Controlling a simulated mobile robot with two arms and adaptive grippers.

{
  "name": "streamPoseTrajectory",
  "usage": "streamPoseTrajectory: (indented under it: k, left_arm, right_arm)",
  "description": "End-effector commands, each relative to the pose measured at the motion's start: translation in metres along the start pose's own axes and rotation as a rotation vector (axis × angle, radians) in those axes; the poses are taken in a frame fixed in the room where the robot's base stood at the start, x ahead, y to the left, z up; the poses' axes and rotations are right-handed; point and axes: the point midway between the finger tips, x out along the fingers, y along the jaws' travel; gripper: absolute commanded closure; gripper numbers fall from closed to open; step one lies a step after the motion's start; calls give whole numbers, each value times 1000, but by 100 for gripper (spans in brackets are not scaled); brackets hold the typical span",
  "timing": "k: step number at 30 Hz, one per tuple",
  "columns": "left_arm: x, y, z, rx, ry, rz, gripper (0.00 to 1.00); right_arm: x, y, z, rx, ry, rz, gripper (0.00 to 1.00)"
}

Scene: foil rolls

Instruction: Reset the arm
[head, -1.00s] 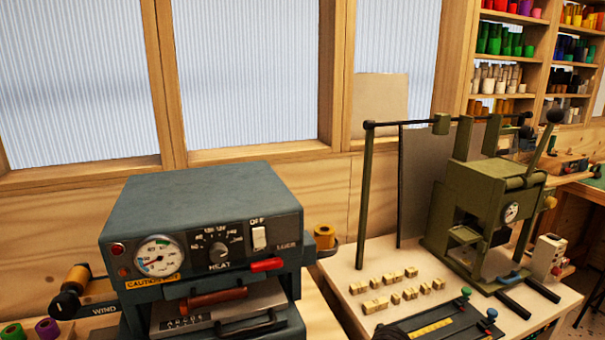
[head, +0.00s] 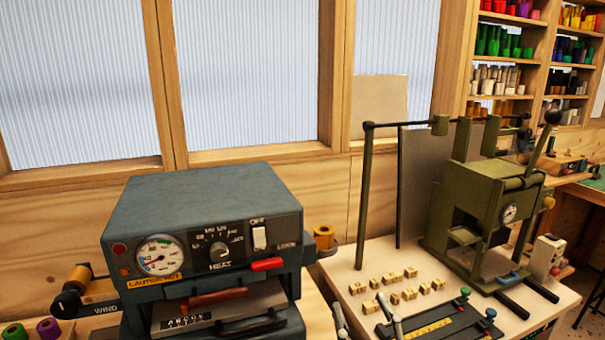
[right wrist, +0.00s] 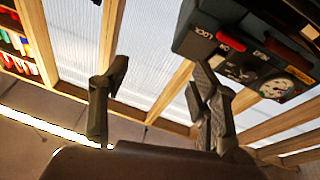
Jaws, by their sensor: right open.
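My right gripper (head: 368,321) shows at the bottom edge of the head view, its two grey fingertips apart with nothing between them. That view is tilted, with the heat machine (right wrist: 235,62) at the upper right. My left gripper is not in view.
A green press (head: 480,215) with a tall rod frame stands on the pale bench. Several small wooden blocks (head: 396,290) and a dark rail fixture (head: 440,322) lie before it. An orange foil roll (head: 323,237) sits beside the heat machine. Shelves of coloured rolls (head: 505,38) stand behind.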

Motion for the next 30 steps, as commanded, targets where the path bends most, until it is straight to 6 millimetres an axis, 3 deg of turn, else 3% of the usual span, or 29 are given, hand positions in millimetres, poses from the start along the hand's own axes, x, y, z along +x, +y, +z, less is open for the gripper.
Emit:
streamPoseTrajectory:
  k: [1,4,7,10,15,23,24,30]
  left_arm:
    - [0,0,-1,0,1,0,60]
    - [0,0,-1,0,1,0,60]
    - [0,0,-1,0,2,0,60]
    - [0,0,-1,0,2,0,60]
    - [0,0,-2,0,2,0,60]
    - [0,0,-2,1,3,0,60]
    - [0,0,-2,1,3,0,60]
    - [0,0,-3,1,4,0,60]
  right_arm:
    - [-13,19,24,19,-110,83,44]
    - [-47,48,73,41,-352,211,44]
    - [-96,62,121,60,-618,280,44]
    - [-151,61,158,76,-876,289,44]
    - [-231,43,189,102,-1209,217,44]
    - [-328,7,194,148,-1564,20,44]
    - [-337,3,197,152,-1596,-5,44]
    - [-339,-3,253,150,-1609,-2,44]
